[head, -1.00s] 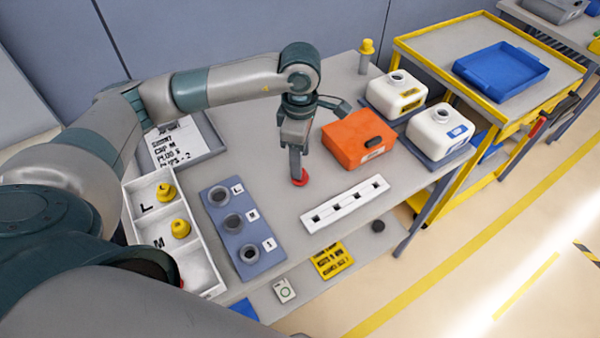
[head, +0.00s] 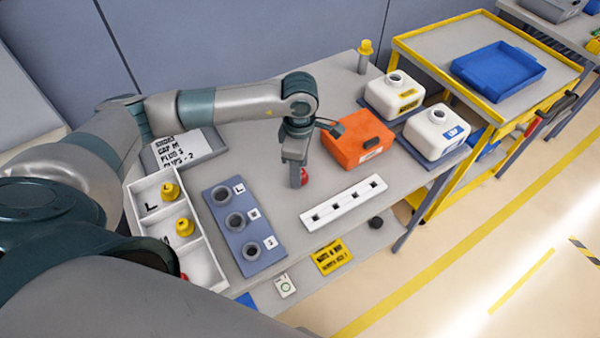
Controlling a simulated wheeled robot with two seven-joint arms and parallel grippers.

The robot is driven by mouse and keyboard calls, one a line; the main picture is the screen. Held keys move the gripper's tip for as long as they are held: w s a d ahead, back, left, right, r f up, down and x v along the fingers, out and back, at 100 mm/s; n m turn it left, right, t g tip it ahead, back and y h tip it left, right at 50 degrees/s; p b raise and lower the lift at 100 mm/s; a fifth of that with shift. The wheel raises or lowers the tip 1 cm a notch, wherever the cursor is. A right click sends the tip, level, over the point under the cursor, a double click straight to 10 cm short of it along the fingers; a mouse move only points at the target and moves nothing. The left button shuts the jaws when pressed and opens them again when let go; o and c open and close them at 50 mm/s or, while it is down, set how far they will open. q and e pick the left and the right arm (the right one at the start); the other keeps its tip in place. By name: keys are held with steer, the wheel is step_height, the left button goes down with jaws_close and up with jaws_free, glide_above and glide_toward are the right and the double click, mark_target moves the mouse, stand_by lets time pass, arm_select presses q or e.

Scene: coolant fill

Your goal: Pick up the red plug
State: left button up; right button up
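A red plug (head: 304,176) stands on the grey table between the orange box and the blue-grey socket block. My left gripper (head: 299,176) points straight down at it, with its fingertips down at the plug's height. A finger hides the plug's left part, and only its right side shows. I cannot tell whether the fingers are closed on it. Another small red piece (head: 184,276) shows at the near end of the white tray, mostly hidden by my arm. My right gripper is not in view.
The white tray (head: 154,212) holds yellow caps. The socket block (head: 262,237) has three round holes. A white slotted strip (head: 343,202) lies right of the plug. The orange box (head: 357,138) and two white jugs (head: 394,94) stand behind. Bare table surrounds the plug.

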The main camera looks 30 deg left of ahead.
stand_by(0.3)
arm_select(q)
steer(key=c, duration=1.2)
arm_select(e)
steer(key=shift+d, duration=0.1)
arm_select(q)
steer(key=shift+o, duration=0.2)
steer(key=shift+r, duration=0.1)
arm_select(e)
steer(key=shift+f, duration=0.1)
